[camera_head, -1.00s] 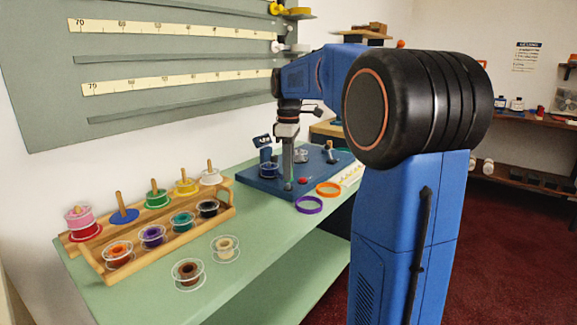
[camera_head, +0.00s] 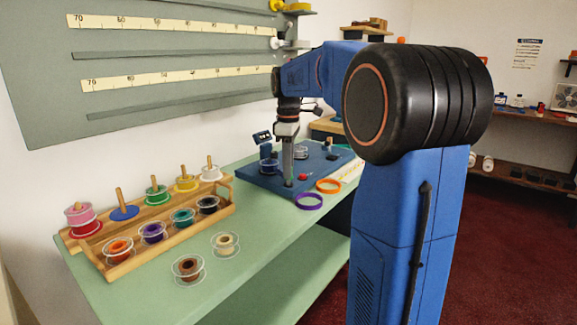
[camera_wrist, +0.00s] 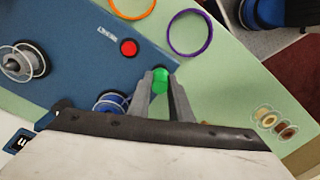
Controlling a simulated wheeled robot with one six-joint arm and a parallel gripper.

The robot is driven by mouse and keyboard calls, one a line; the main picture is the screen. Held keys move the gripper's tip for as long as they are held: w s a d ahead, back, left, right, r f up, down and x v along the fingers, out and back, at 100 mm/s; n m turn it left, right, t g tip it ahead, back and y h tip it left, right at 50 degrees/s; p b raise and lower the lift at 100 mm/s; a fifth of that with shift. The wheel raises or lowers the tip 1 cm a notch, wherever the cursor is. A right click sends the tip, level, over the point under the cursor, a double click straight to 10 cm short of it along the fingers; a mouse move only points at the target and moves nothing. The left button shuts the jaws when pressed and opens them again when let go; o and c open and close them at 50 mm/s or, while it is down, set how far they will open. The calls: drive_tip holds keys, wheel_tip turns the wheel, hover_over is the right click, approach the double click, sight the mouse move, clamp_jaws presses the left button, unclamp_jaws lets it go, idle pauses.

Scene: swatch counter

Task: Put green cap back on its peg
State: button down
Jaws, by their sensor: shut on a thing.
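My gripper (camera_wrist: 163,82) is shut on a small green cap (camera_wrist: 160,79), which shows between the fingertips in the wrist view. In the head view my gripper (camera_head: 288,184) points straight down at the near corner of a dark blue board (camera_head: 262,187). In the wrist view the cap appears over the edge of this board (camera_wrist: 72,70), next to the green counter. I cannot tell whether it touches the board. I cannot make out its peg. A red cap or button (camera_wrist: 128,47) is on the board nearby; it also shows in the head view (camera_head: 304,177).
A purple ring (camera_head: 308,201) and an orange ring (camera_head: 328,186) lie right of the board. Spools sit on the board. A wooden rack (camera_head: 168,238) with several spools stands left, and two loose spools (camera_head: 188,269) (camera_head: 225,243) lie in front. The counter between is clear.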

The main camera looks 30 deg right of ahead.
drive_tip(key=shift+f, duration=0.85)
drive_tip(key=c, duration=1.5)
unclamp_jaws()
drive_tip(key=shift+c, duration=0.2)
drive_tip(key=shift+r, duration=3.55)
